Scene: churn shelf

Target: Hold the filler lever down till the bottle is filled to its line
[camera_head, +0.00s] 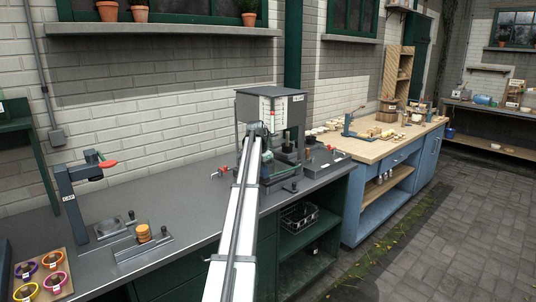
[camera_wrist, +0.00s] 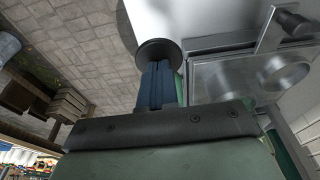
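The filler (camera_head: 270,110) is a grey box-topped stand at the back of the dark counter, with a white panel bearing red marks. My white arm reaches up to its front and hides much of it. In the wrist view, my gripper (camera_wrist: 158,82) shows two dark blue fingers side by side, closed together. Their tips are at a dark round disc (camera_wrist: 157,50); I cannot tell whether they touch it. A bar with a black knob (camera_wrist: 293,22) shows at the upper right. Clear, round-edged shapes (camera_wrist: 285,72) lie below it. The bottle and its fill level cannot be made out.
A grey post stand with a red handle (camera_head: 107,164) stands on the left of the counter (camera_head: 190,190). Near it are a plate with a stacked orange piece (camera_head: 144,233) and a tray of coloured rings. A wooden-topped blue bench (camera_head: 375,147) adjoins on the right.

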